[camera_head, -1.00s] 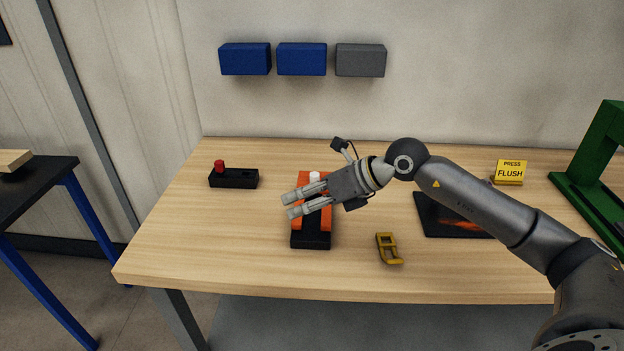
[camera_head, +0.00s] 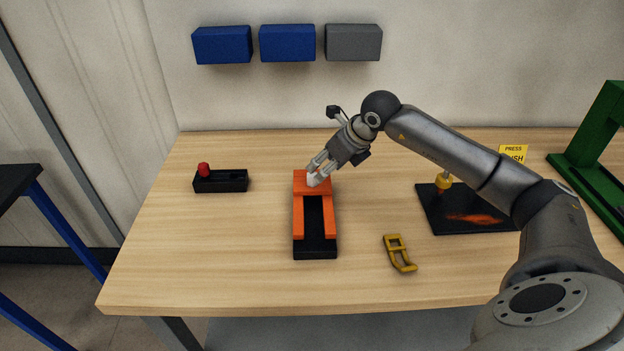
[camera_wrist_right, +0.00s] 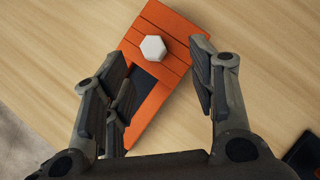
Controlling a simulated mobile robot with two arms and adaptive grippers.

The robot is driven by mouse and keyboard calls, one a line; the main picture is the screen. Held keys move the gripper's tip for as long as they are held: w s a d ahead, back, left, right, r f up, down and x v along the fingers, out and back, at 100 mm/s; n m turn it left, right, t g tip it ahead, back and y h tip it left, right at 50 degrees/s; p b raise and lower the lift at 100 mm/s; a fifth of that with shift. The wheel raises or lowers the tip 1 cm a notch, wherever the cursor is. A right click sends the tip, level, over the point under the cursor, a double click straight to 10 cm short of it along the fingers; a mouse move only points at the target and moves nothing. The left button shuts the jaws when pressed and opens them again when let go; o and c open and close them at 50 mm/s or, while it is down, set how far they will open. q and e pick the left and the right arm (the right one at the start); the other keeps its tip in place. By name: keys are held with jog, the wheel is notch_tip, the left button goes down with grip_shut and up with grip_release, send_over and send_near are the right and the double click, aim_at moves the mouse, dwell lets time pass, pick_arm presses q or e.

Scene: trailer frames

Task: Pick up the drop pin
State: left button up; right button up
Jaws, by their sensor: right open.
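A white hexagonal head, which looks like the drop pin (camera_head: 312,180), stands on the far end of an orange block (camera_head: 299,218) on the table. In the right wrist view the white head (camera_wrist_right: 153,48) shows from above on the orange surface. Its lower part is hidden. My right gripper (camera_head: 319,172) is open, angled down at the white head; in the wrist view the gripper (camera_wrist_right: 158,72) has its fingers spread, with the head between and just beyond the tips. Contact cannot be told. My left gripper is not in view.
A black base (camera_head: 315,252) lies under the orange block. A black box (camera_head: 221,182) with a red knob stands left. Bare table lies between them.

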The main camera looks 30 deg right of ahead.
aim_at(313, 175)
jog(key=p+x, duration=0.1)
jog(key=x, duration=0.1)
jog(key=a+p+x, duration=0.1)
jog(key=x, duration=0.2)
jog(key=shift+w+r+p, duration=0.15)
jog(key=shift+w+p, duration=0.05)
jog(key=shift+p, duration=0.1)
jog(key=shift+w+f, duration=0.1)
jog(key=shift+f, duration=0.15)
jog(key=c, duration=0.4)
jog(key=shift+c, duration=1)
jog(key=c, duration=0.5)
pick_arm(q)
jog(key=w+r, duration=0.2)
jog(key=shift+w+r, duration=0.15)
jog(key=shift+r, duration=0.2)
pick_arm(e)
jog(key=shift+c, duration=0.2)
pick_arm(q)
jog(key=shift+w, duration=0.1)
pick_arm(e)
jog(key=shift+r, duration=0.1)
